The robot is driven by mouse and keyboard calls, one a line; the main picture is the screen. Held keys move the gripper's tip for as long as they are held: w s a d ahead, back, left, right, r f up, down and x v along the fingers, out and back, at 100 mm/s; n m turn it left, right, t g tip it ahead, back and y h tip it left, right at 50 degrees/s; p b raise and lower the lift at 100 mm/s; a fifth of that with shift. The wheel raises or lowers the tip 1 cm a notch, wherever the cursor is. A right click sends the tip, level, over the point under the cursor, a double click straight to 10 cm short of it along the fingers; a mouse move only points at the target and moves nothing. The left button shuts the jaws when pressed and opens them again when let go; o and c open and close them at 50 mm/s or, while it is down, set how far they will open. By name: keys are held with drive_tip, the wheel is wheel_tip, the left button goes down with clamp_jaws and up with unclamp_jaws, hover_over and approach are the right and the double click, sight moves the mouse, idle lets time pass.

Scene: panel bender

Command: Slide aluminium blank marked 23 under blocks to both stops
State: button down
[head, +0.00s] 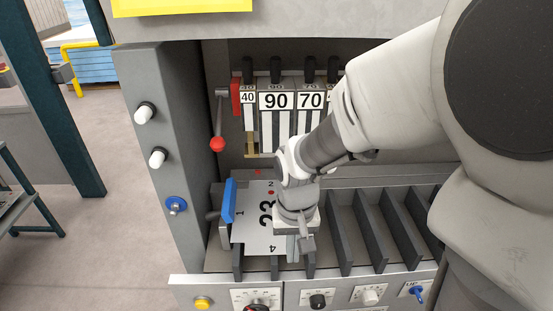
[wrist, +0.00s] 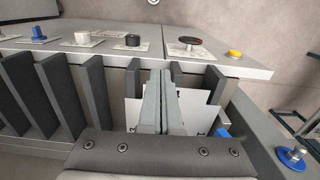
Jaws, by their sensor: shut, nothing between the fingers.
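The white aluminium blank marked 23 (head: 250,225) lies flat on the slatted bed in the head view, with small numbers 1, 2 and 4 along its edges. Its right part is hidden behind my gripper. My gripper (head: 306,254) points down at the blank's right side, shut and empty; I cannot tell whether it touches. In the wrist view the shut fingers (wrist: 162,74) cover the middle of the blank (wrist: 193,104). The blocks, numbered 40, 90 and 70 (head: 276,100), hang behind and above the blank. A blue-faced piece (head: 229,201) stands at its left edge; the back stop is not clearly visible.
Dark upright slats (head: 370,229) fill the bed to the right. A red-knobbed lever (head: 218,144) hangs left of the blocks. A control panel with a yellow button (head: 203,302) and several knobs runs along the front. A grey side post (head: 160,120) bounds the left.

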drive_tip(key=w+f, duration=0.1)
drive_tip(key=f, duration=0.1)
drive_tip(key=w+f, duration=0.1)
drive_tip(key=f, duration=0.4)
drive_tip(key=shift+w+d+f, duration=0.1)
drive_tip(key=shift+w+f, duration=0.3)
drive_tip(key=shift+w, duration=0.6)
drive_tip(key=shift+w+d+b, duration=0.1)
drive_tip(key=shift+w+b, duration=0.2)
drive_tip(key=shift+w, duration=1.95)
